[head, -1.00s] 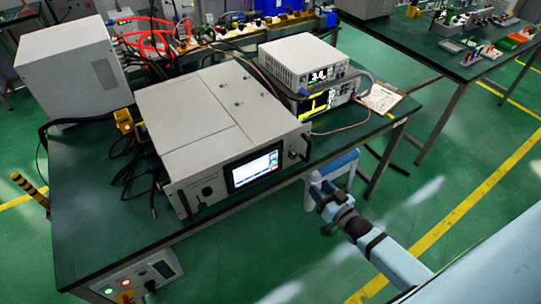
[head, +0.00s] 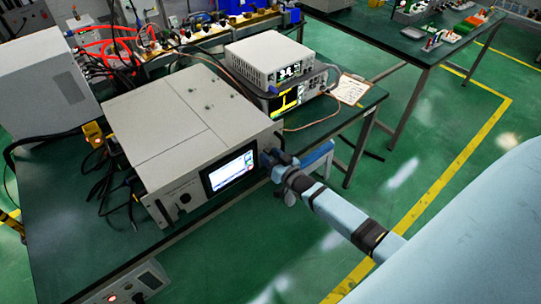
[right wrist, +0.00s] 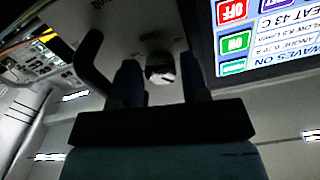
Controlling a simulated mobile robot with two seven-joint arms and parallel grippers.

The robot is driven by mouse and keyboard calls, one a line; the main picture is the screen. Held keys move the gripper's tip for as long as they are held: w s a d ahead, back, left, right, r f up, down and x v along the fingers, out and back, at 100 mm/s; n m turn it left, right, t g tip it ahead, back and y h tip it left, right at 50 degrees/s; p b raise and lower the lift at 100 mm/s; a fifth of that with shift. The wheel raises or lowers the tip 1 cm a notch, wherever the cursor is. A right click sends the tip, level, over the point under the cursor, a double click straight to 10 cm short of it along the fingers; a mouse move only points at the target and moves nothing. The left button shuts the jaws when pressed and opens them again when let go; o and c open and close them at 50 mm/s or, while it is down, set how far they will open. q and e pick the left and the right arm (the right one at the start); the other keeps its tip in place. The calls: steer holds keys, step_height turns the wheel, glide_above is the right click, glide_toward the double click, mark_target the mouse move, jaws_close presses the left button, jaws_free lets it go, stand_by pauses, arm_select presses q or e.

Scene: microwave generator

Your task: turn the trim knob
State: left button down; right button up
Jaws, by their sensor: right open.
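The trim knob (right wrist: 160,68) is a small round knob with a pale, shiny face on the front panel of the grey microwave generator (head: 165,115). In the right wrist view it shows between the two dark fingers of my right gripper (right wrist: 163,82), which is open. There are visible gaps on both sides of the knob, so the fingers do not seem to press on it. In the head view my right gripper (head: 272,160) is at the right end of the front panel and hides the knob. My left gripper is not in view.
A lit screen (head: 230,170) is on the panel beside the knob; it also shows in the right wrist view (right wrist: 265,40). A dark curved handle (right wrist: 92,62) stands close to one finger. Stacked instruments (head: 285,65) and cables are behind.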

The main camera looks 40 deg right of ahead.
steer(key=c, duration=0.6)
steer(key=n, duration=0.4)
steer(key=shift+n, duration=0.4)
steer(key=shift+c, duration=0.2)
steer(key=o, duration=0.6)
steer(key=shift+o, duration=0.2)
